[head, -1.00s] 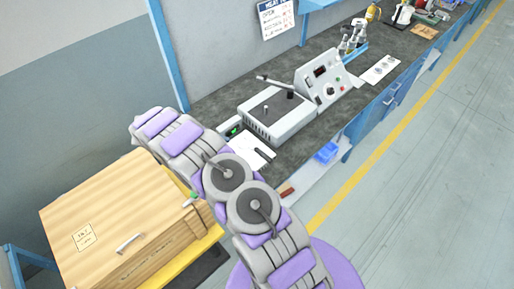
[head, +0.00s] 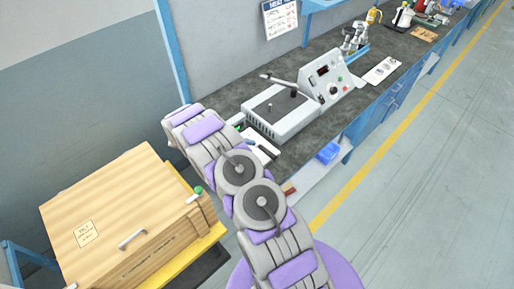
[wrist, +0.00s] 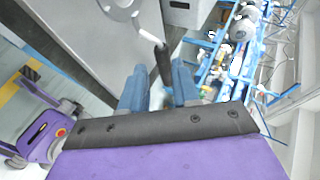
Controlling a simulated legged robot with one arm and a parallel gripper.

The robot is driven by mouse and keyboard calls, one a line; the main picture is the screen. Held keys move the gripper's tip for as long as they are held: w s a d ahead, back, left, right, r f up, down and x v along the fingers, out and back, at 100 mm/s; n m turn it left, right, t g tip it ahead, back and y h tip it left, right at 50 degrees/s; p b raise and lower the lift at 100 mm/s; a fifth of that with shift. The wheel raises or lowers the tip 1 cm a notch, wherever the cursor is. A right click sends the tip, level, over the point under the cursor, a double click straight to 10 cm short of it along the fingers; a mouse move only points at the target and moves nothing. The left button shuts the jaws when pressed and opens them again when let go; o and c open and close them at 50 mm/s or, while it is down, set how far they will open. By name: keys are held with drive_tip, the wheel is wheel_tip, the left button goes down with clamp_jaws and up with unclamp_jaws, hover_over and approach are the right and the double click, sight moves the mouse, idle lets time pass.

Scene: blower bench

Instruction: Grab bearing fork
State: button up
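The bearing fork has a pale grey rounded head and a dark handle; in the wrist view its handle (wrist: 163,62) points down toward the gap between my fingers. In the head view a dark part of it (head: 267,150) shows on a white sheet (head: 256,137) at the bench's near end, partly behind my arm. My gripper (wrist: 158,82) shows two blue fingers standing apart, with the handle's end at or just beyond the gap. I cannot tell whether they touch it. In the head view my arm hides my gripper.
The grey heater unit (head: 283,122) with its lever and control panel stands on the dark bench (head: 318,128) beside the sheet. A wooden crate (head: 125,205) stands at the left on a yellow-edged cart. A blue bin (head: 328,152) is on the shelf below. The aisle at right is clear.

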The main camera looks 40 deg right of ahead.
sight(259, 146)
drive_tip(key=shift+s+d+f, duration=0.3)
drive_tip(key=shift+f, duration=0.15)
drive_tip(key=x, duration=0.5)
drive_tip(key=shift+w+d+r+b, duration=0.3)
drive_tip(key=shift+w+d+b, duration=0.05)
drive_tip(key=shift+d, duration=0.1)
drive_tip(key=shift+a, duration=0.1)
drive_tip(key=shift+c, duration=0.6)
drive_tip(key=shift+a+r, duration=0.2)
drive_tip(key=shift+a, duration=0.65)
clamp_jaws()
